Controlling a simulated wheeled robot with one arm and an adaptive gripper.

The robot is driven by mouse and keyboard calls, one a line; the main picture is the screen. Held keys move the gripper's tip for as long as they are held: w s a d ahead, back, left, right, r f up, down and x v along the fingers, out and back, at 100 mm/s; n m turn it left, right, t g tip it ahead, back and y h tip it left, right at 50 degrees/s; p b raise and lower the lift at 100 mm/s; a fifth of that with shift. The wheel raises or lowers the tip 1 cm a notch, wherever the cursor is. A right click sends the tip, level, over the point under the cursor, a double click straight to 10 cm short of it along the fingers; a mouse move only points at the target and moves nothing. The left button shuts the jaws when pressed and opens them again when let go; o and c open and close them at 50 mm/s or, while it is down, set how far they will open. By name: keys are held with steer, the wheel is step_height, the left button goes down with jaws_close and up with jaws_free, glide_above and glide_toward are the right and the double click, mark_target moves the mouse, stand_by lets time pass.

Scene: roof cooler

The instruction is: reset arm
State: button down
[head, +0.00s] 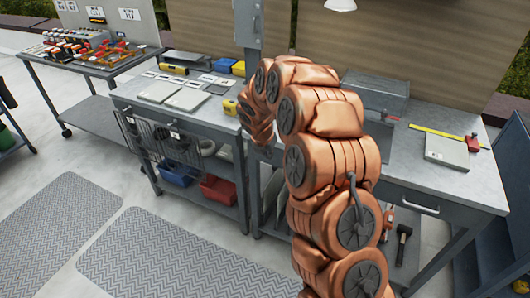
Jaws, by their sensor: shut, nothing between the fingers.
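My copper-coloured arm rises from the bottom right of the head view, bends over at the top and curls down to the left. The arm hides the middle of the bench.
Left of the arm, the bench bears flat grey plates (186,99) and a yellow tool. A red-and-yellow measuring tool (440,136) lies at right. Blue (176,173) and red (218,190) bins sit below. A cart (93,65) stands at far left. Floor mats (165,255) lie clear in front.

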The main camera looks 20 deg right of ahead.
steer(key=s+a+r+m+g, duration=0.1)
steer(key=s+a+r+m, duration=0.1)
steer(key=s+r+m, duration=0.35)
steer(key=s+a+r+m+g+y, duration=0.1)
steer(key=s+r+m, duration=0.2)
steer(key=s, duration=0.6)
steer(key=s+a+r+m, duration=0.2)
steer(key=s+r+m, duration=0.25)
steer(key=s, duration=0.25)
steer(key=s+a+r+m+g+y, duration=0.1)
steer(key=s+a+m, duration=0.1)
steer(key=s+m, duration=0.5)
steer(key=s+a+r+m+g+y, duration=0.1)
steer(key=s+m, duration=0.6)
steer(key=s, duration=1)
steer(key=shift+s+a+g, duration=0.35)
steer(key=shift+a+g, duration=0.05)
steer(key=shift+a, duration=0.35)
